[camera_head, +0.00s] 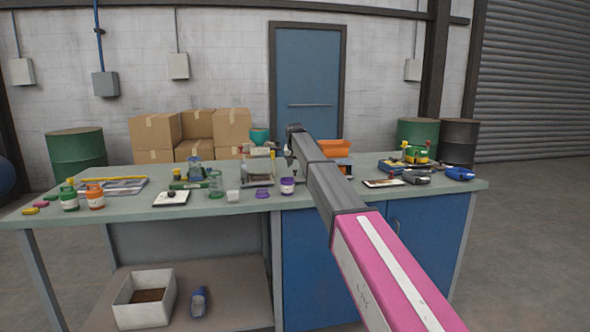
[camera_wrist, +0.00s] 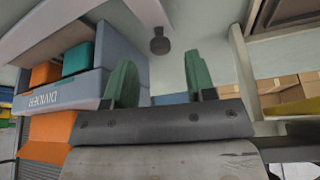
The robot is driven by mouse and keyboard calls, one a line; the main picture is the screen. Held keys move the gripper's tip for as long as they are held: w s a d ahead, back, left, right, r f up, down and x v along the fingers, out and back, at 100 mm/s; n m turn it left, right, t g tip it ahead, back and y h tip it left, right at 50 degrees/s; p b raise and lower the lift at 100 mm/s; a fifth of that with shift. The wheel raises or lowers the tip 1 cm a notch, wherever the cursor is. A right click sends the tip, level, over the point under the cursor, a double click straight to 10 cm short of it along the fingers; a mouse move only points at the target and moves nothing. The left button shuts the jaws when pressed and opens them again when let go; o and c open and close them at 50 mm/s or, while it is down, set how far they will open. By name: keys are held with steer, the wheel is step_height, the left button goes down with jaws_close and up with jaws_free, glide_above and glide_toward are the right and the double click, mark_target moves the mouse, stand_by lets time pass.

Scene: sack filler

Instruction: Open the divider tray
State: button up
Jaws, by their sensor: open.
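The divider tray (camera_wrist: 85,97) is at the left of the wrist view. It has a grey front with a label reading DIVIDER, which appears upside down. An orange block (camera_wrist: 45,73) and a teal block (camera_wrist: 78,59) show beside that front. My gripper (camera_wrist: 160,60) has two green fingers spread apart with nothing between them. The tray front is to the left of the fingers, and I see no grip on it. In the head view my arm reaches over the bench and hides much of the tray area. I cannot tell how far the tray is open.
The green bench top (camera_head: 215,205) holds jars, a clipboard and small items on both sides. An orange bin (camera_head: 335,148) stands just right of my arm's end. A purple-lidded jar (camera_head: 287,187) is near the front edge. Cardboard boxes (camera_head: 231,128) stand behind.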

steer(key=shift+x, duration=1.4)
jaws_close()
steer(key=s+d, duration=0.1)
steer(key=s, duration=0.2)
steer(key=s+d, duration=0.1)
steer(key=s, duration=0.3)
steer(key=s+d, duration=0.1)
steer(key=s, duration=0.3)
jaws_free()
